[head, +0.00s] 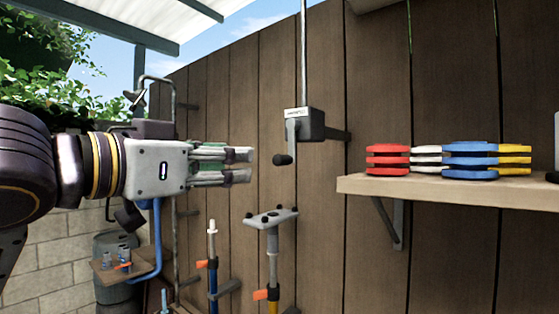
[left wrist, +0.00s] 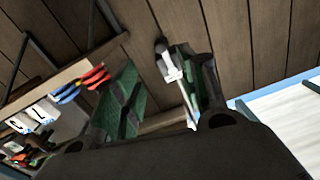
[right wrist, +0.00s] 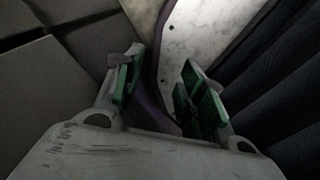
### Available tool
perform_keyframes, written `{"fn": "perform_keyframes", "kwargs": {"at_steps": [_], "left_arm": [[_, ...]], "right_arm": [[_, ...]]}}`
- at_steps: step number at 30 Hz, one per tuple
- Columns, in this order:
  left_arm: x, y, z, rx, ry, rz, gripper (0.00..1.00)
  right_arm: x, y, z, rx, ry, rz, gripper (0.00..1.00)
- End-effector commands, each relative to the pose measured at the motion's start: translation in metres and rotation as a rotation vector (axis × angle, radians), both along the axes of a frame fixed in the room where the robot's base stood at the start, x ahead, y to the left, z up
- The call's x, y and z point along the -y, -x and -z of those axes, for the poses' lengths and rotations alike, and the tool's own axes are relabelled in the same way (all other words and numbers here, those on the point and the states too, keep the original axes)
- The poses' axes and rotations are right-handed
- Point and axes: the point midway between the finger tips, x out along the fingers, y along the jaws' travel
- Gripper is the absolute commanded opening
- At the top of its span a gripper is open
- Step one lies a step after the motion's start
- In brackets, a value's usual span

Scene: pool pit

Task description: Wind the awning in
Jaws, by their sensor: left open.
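A grey gearbox (head: 312,124) is mounted on the wooden fence, with a thin rod rising from it. Its crank arm (head: 291,138) hangs down and ends in a black knob (head: 282,160). My left gripper (head: 250,166) is open and empty, pointing right, with its fingertips a short way left of the knob. In the left wrist view the crank (left wrist: 172,68) and the dark knob (left wrist: 160,45) appear beyond the open fingers. The pale awning (head: 120,22) is overhead at upper left. My right gripper (right wrist: 160,80) shows only in its own wrist view, with its fingers apart and nothing between them.
A wooden shelf (head: 450,191) at right holds stacked red, white, blue and yellow discs (head: 470,160). Below the crank stand a pole with a grey plate top (head: 270,217) and another pole (head: 212,262). A small tray (head: 125,270) sits at lower left.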

Motion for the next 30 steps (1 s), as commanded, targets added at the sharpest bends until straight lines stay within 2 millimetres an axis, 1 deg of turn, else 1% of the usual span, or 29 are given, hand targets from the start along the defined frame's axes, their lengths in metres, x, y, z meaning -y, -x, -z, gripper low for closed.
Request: {"fn": "perform_keyframes", "kwargs": {"at_steps": [8,13,17,30], "left_arm": [[0.002,-0.003,-0.001,0.0,0.001,0.0,0.42],[0.008,-0.013,-0.001,-0.001,0.002,0.001,0.42],[0.015,-0.024,-0.001,-0.001,0.001,0.002,0.42],[0.046,-0.074,-0.002,-0.002,0.001,0.001,0.42]], "right_arm": [[0.0,0.001,-0.001,-0.001,0.0,0.0,0.4],[0.0,0.0,-0.005,0.0,0.0,0.001,0.4],[-0.002,0.0,-0.009,0.001,-0.001,0.001,0.4],[-0.004,-0.002,-0.025,0.002,-0.004,0.002,0.4]]}}
